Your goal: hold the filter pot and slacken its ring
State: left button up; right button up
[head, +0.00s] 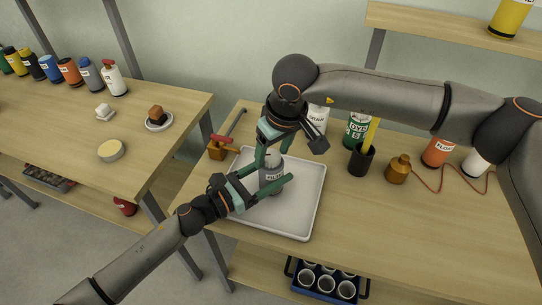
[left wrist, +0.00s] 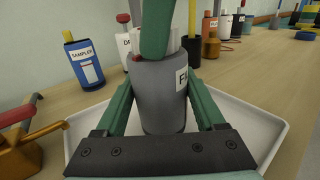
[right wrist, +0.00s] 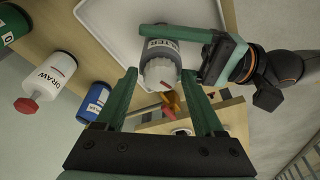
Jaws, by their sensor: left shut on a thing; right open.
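The filter pot (head: 271,178) is a grey cylinder with a pale label, standing upright on a white tray (head: 304,215). My left gripper (head: 264,187) is shut on its body, one finger on each side; the pot fills the middle of the left wrist view (left wrist: 158,95). My right gripper (head: 273,153) is open at the pot's top, coming down from above. In the right wrist view the pot's pale top ring (right wrist: 160,74), with a small red mark, lies between and beyond the open fingers (right wrist: 162,88). A right finger partly hides the ring in the left wrist view.
A brass fitting with a red handle (head: 219,146) stands at the tray's back left corner. Behind and right are a green bottle (head: 356,130), a dark cup (head: 361,160), a brass bottle (head: 398,170) and an orange bottle (head: 438,152) by a red cord. The front right tabletop is clear.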

jog(key=m+h, duration=0.1)
jog(key=m, duration=0.3)
jog(key=shift+a+m+t, duration=0.15)
jog(key=shift+m+t, duration=0.15)
jog(key=m+h, duration=0.1)
jog(key=m, duration=0.4)
jog(key=c, duration=0.8)
jog(key=n+y, duration=0.1)
jog(key=n, duration=0.3)
jog(key=shift+n, duration=0.3)
jog(key=n+y, duration=0.1)
jog(key=n, duration=0.4)
jog(key=shift+d, duration=0.2)
